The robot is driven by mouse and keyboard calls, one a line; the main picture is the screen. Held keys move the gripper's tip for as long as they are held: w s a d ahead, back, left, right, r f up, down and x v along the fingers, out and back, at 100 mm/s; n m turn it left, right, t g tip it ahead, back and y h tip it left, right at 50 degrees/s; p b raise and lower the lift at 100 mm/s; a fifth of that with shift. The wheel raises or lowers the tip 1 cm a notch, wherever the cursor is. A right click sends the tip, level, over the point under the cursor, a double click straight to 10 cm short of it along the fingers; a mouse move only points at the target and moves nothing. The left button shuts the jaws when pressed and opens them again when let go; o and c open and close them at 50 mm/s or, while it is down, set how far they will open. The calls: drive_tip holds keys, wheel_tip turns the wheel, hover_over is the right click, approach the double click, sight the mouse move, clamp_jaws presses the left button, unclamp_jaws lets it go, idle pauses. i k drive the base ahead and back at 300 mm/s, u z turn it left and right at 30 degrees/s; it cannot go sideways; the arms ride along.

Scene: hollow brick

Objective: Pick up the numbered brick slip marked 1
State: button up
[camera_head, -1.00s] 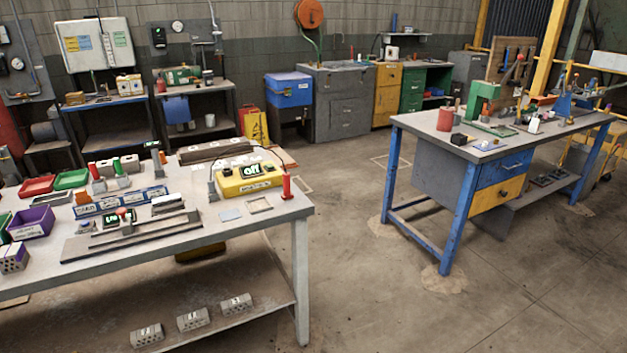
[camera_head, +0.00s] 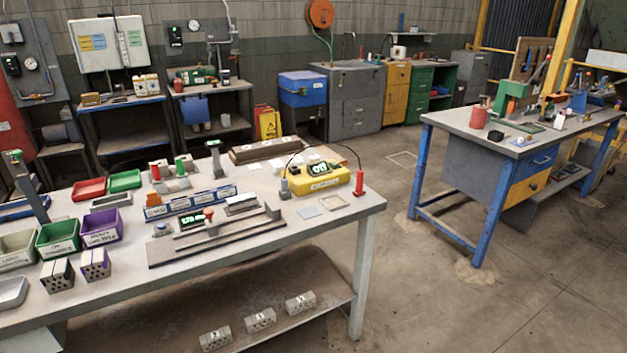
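Three small grey hollow brick slips with white number labels lie in a slanting row on the lower shelf (camera_head: 185,318) of the near workbench. The middle slip (camera_head: 261,320) has a label that looks like 1, though the print is small. The left slip (camera_head: 215,339) lies nearer, close to the bottom edge of the picture. The right slip (camera_head: 300,302) lies towards the table leg. Their labels are too small to read with certainty. The slips stand apart from each other. My gripper is not in view.
The near workbench top (camera_head: 330,228) overhangs the shelf, and its right front leg (camera_head: 363,290) stands right of the slips. Two more hollow blocks (camera_head: 95,265) sit on the top near a purple bin (camera_head: 101,227). Open floor (camera_head: 420,310) lies to the right, before a blue-legged bench (camera_head: 480,225).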

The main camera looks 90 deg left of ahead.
sight(253, 323)
drive_tip(key=k, duration=1.75)
drive_tip(key=u, duration=1.65)
drive_tip(key=i, duration=1.65)
drive_tip(key=z, duration=0.05)
